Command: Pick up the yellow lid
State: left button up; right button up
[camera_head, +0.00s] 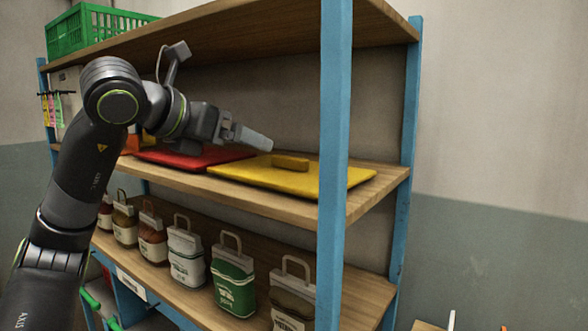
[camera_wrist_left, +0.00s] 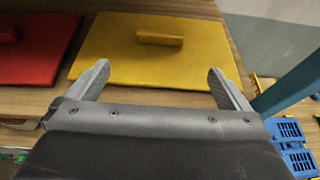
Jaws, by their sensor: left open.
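The yellow lid (camera_head: 320,182) is a flat rectangular panel with a raised yellow handle (camera_head: 290,162), lying on the middle wooden shelf. In the left wrist view the lid (camera_wrist_left: 110,55) lies just ahead of the fingers, with its handle (camera_wrist_left: 160,36) beyond the fingertips and between their lines. My left gripper (camera_head: 252,138) is above the lid, to the left of the handle in the head view. In the left wrist view the gripper (camera_wrist_left: 158,80) is open, with nothing between its fingers. My right gripper is not in view.
A red lid (camera_head: 190,158) lies left of the yellow one. The blue shelf post (camera_head: 333,150) stands in front of the shelf, and the upper shelf (camera_head: 270,22) is overhead. Several sacks, including a green one (camera_head: 233,280), stand on the shelf below. A green crate (camera_head: 90,28) sits on top.

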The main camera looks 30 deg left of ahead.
pick_arm(q)
jog(key=p, duration=0.2)
send_near(287, 158)
jog(key=p+x, duration=0.1)
jog(key=x, duration=0.2)
jog(key=shift+w+f, duration=0.15)
jog(key=shift+w, duration=0.1)
jog(key=shift+w+f, duration=0.15)
jog(key=shift+w, duration=0.15)
jog(key=shift+w+d+p, duration=0.15)
jog(key=shift+w+p, duration=0.1)
jog(key=shift+p, duration=0.1)
jog(key=p+x, duration=0.2)
jog(key=x, duration=0.2)
jog(key=shift+p, duration=0.3)
jog(key=shift+w+f, duration=0.15)
jog(key=shift+w, duration=0.2)
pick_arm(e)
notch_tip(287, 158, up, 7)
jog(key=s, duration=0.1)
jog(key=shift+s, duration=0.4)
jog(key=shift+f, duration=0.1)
pick_arm(q)
jog(key=c, duration=1)
